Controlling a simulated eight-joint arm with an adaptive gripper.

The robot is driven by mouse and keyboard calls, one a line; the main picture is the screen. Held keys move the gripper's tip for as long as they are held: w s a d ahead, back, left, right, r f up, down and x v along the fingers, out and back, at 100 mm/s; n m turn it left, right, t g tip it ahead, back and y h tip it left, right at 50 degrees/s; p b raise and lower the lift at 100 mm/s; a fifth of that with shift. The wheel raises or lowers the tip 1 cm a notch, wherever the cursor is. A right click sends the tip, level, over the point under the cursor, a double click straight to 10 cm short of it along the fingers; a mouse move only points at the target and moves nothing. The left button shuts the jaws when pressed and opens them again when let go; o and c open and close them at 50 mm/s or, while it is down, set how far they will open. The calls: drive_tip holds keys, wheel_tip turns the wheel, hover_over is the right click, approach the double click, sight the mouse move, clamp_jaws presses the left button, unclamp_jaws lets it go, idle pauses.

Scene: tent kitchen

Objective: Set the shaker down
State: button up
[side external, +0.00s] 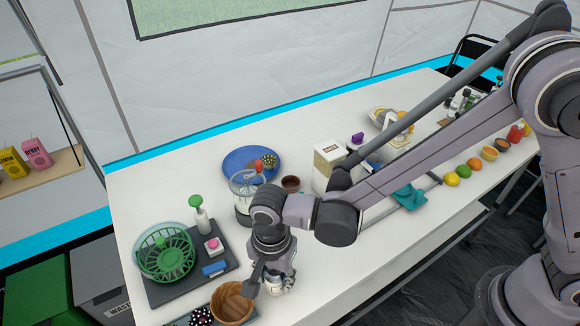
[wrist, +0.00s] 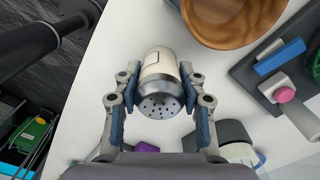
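The shaker (wrist: 162,82) has a cream body and a grey metal cap with holes, and its cap faces the wrist camera. My gripper (wrist: 160,78) has its blue-padded fingers closed in on both sides of the shaker, around its body. In the side view my gripper (side external: 276,282) points down near the front edge of the white table (side external: 330,265), with the shaker (side external: 276,289) partly hidden between its fingers. The shaker is upright and low; whether its base touches the table cannot be told.
A wooden bowl (side external: 233,303) stands close left of the shaker. A glass blender jar (side external: 245,195) stands behind my gripper. The table front right of the gripper is clear.

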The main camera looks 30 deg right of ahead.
drive_tip(key=shift+o, duration=1.2)
drive_tip(key=shift+r, duration=0.15)
wheel_tip(320, 180, up, 12)
drive_tip(key=w+d+r+n+t+y, duration=0.1)
drive_tip(key=d+r+n, duration=0.15)
drive_tip(key=d, duration=0.45)
drive_tip(key=w+d+r+n+t, duration=0.1)
drive_tip(key=d+r+n+t, duration=0.15)
drive_tip(key=d, duration=0.55)
drive_tip(key=s+d+n+t, duration=0.2)
drive_tip(key=d+n, duration=0.1)
drive_tip(key=d, duration=0.5)
drive_tip(key=s+d+n+t+h, duration=0.1)
drive_tip(key=s+d+n, duration=0.1)
drive_tip(key=d, duration=0.6)
drive_tip(key=shift+d+r+n+t, duration=0.35)
drive_tip(key=shift+r+n, duration=0.05)
drive_tip(key=shift+s, duration=0.1)
